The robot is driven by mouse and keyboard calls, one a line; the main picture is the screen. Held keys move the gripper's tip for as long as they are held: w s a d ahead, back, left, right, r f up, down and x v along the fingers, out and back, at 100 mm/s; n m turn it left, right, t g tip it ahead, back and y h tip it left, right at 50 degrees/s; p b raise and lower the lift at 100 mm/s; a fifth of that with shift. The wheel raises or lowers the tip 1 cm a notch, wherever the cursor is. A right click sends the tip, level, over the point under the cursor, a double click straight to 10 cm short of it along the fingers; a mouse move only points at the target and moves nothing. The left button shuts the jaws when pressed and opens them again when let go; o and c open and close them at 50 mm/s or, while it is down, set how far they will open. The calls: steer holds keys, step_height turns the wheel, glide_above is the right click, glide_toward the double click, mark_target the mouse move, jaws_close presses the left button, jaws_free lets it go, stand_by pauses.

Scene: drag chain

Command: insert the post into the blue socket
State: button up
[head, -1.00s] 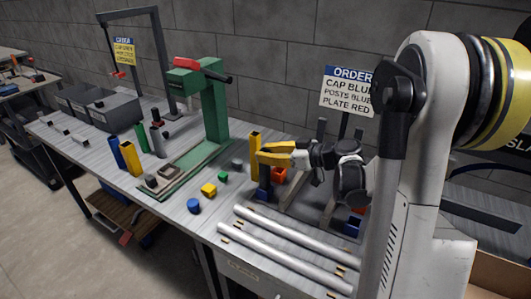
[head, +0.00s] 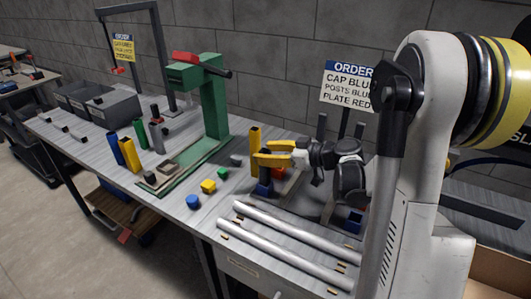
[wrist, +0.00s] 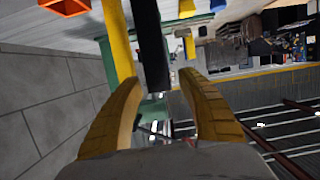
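My gripper (head: 262,153), with yellow fingers, is at the right part of the bench, reaching left beside an upright yellow post (head: 254,138). The fingers are apart. In the wrist view a dark post (wrist: 152,45) stands between the open fingers (wrist: 160,88), with visible gaps on both sides. The yellow post (wrist: 117,40) is just beyond the left finger there. In the head view the blue socket (head: 263,189) is below the fingers, with the dark post (head: 265,171) above it, partly hidden by the gripper. How deep the post sits cannot be told.
Another blue socket (head: 354,221) is at the right, and an orange socket (head: 278,173) is behind the gripper. Two pale rails (head: 290,237) lie in front. Small blue, yellow and green caps and a green press (head: 213,110) are to the left. An order sign (head: 347,88) stands behind.

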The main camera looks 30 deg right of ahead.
steer(key=v, duration=1.2)
